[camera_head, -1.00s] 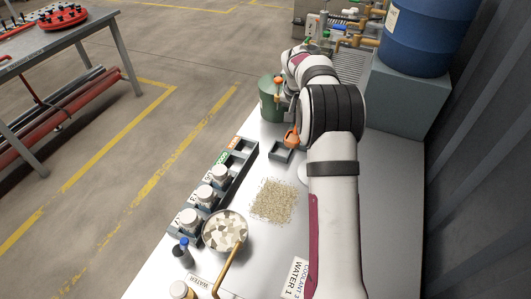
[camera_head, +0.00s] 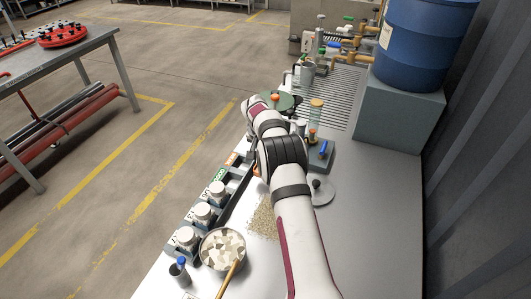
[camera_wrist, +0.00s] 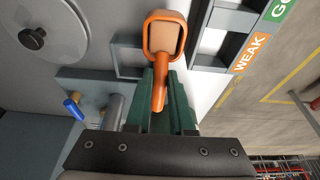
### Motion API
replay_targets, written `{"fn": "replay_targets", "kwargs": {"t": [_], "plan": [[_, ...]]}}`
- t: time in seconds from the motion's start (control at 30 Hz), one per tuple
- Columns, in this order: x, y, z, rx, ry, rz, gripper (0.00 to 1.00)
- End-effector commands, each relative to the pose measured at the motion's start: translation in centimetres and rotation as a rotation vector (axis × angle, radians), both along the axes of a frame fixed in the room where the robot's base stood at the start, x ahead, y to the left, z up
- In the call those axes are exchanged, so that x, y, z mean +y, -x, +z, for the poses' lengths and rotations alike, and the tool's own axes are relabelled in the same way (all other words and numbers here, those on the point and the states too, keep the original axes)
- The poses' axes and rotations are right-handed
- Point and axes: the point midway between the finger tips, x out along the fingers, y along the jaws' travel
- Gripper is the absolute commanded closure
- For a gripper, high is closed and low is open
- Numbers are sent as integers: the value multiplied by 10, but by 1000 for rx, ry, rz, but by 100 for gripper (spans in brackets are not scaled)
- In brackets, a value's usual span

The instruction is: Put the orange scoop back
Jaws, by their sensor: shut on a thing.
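The orange scoop (camera_wrist: 165,35) is in my gripper (camera_wrist: 165,85), in the wrist view. The dark green fingers are shut on its handle, and its bowl points away from them. A small grey open frame (camera_wrist: 122,58) shows partly behind the scoop, beside the bowl. I cannot tell whether the scoop touches it. In the head view my arm hides the gripper and nearly all of the scoop; only a little orange (camera_head: 256,169) shows at the arm's left edge.
A dark sorting rack with a WEAK label (camera_wrist: 249,55) lies right of the scoop. A round plate with a black knob (camera_wrist: 32,38) and a blue-handled item (camera_wrist: 72,109) are left. Several white-lidded jars (camera_head: 203,213), a pan of pale chips (camera_head: 222,248) and spread grains (camera_head: 263,221) occupy the bench.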

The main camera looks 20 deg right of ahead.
Motion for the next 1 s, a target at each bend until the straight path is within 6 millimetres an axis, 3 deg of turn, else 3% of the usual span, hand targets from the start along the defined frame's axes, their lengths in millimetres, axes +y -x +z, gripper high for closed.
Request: {"fn": "replay_targets", "kwargs": {"t": [0.3, 0.33, 0.5, 0.8, 0.87, 1.0], "plan": [[0, 0, -8, 1, 0, 0, 100], [0, 0, -8, 1, 0, 0, 75], [0, 0, -8, 1, -1, 0, 49], [0, 0, -3, -1, 0, 0, 49], [0, -1, 8, -3, 0, 1, 49], [9, 8, 47, -3, 1, 2, 49]]}}
